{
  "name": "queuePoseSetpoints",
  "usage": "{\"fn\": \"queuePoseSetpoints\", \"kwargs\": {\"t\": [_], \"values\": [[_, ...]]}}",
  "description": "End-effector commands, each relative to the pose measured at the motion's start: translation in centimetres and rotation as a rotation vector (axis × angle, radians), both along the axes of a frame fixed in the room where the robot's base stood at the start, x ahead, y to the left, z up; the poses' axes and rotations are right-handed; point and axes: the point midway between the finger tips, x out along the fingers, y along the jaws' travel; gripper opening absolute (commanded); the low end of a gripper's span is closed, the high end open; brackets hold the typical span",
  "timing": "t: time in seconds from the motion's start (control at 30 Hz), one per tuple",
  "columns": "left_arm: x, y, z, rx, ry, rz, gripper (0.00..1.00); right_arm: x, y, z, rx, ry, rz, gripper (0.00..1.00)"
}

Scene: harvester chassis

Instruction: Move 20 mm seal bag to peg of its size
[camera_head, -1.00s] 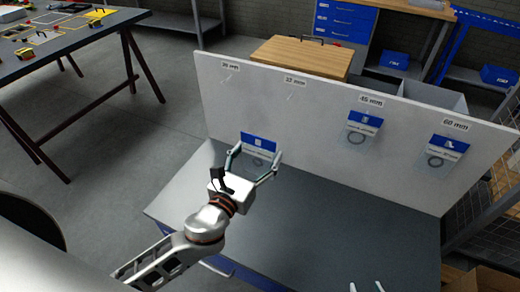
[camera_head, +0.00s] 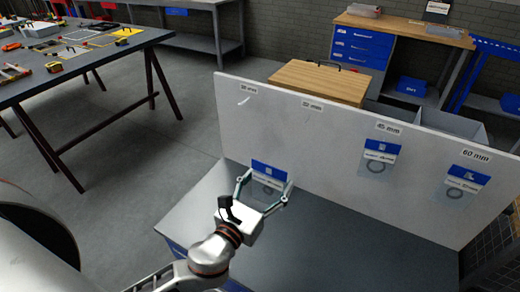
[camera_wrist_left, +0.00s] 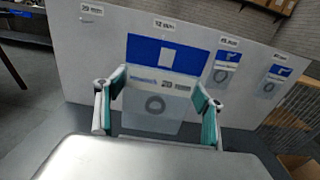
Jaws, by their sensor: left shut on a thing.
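The bag also shows in the left wrist view (camera_wrist_left: 157,104), between the fingers. The leftmost peg (camera_head: 243,101), under a label that seems to read 20 mm (camera_head: 248,88), is bare. It is above and left of the bag. My right gripper is not in view.
The 32 mm label (camera_head: 312,104) has no bag below it. A bag hangs under the 45 mm label (camera_head: 388,128) and another under 60 mm (camera_head: 476,155). The dark bench top (camera_head: 330,235) before the board is clear.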

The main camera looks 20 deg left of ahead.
Motion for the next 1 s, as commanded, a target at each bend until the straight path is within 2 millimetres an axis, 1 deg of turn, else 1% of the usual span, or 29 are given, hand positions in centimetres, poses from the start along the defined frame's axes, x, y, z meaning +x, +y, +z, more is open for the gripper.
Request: {"fn": "queuePoseSetpoints", "kwargs": {"t": [0.47,0.57,0.73,0.77,0.8,0.9,1.0], "values": [[0.0,0.1,0.1,0.0,0.0,0.001,0.5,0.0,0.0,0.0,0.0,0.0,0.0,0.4],[-0.7,1.1,0.6,-0.002,0.0,0.019,0.5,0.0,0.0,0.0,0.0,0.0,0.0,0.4],[-3.1,4.6,2.5,-0.004,0.001,0.083,0.5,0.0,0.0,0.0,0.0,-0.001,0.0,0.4],[-3.5,5.1,2.8,-0.004,0.001,0.092,0.5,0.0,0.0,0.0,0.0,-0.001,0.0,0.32],[-3.9,5.6,3.2,-0.003,0.001,0.101,0.5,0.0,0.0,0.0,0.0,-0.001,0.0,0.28],[-4.4,6.5,3.8,0.0,0.0,0.117,0.5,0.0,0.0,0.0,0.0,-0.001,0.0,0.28],[-4.5,6.6,3.9,0.001,-0.001,0.12,0.5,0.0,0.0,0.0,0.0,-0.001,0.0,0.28]]}}
